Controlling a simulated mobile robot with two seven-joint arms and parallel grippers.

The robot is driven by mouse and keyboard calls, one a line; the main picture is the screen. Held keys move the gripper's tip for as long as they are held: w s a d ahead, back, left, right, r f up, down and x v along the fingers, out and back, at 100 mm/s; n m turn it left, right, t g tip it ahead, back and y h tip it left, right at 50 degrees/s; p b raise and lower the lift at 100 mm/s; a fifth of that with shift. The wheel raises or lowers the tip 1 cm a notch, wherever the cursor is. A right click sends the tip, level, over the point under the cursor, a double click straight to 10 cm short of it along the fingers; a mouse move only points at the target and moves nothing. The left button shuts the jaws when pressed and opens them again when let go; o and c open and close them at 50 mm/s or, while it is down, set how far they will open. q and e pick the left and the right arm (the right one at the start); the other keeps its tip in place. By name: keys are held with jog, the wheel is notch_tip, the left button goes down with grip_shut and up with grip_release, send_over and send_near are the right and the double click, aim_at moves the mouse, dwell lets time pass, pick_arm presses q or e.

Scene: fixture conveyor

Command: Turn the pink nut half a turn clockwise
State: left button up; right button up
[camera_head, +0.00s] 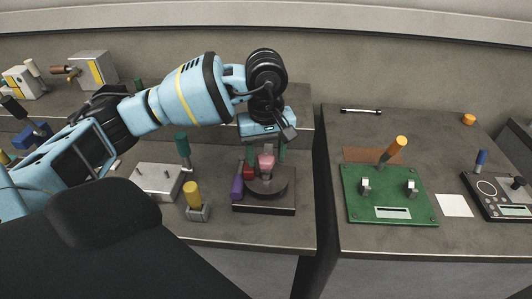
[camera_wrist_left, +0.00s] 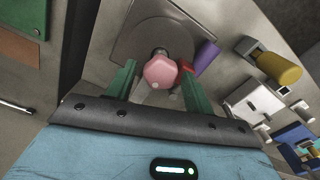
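The pink nut (camera_head: 266,162) sits on top of a dark round fixture (camera_head: 277,186) on a square base in the middle of the head view. In the left wrist view the nut (camera_wrist_left: 160,72) shows a many-sided face, with a dark stud end beyond it. My left gripper (camera_head: 267,154) points down over the nut. Its two green fingers stand apart on either side of the nut, and the left wrist view (camera_wrist_left: 158,68) shows a gap beside it. Whether a fingertip touches the nut is hard to tell. My right gripper is not in view.
A purple piece (camera_head: 237,187) and a red piece (camera_head: 249,170) stand close left of the fixture. A yellow-handled block (camera_head: 193,195) and a metal box (camera_head: 157,181) are further left. A green board (camera_head: 389,195) lies on the right table, across a dark gap.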

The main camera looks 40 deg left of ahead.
aim_at(266, 158)
pick_arm(q)
jog(key=shift+o, duration=0.2)
notch_tip(266, 158, up, 8)
jog(key=shift+f, duration=0.1)
dwell(0.5)
dwell(0.3)
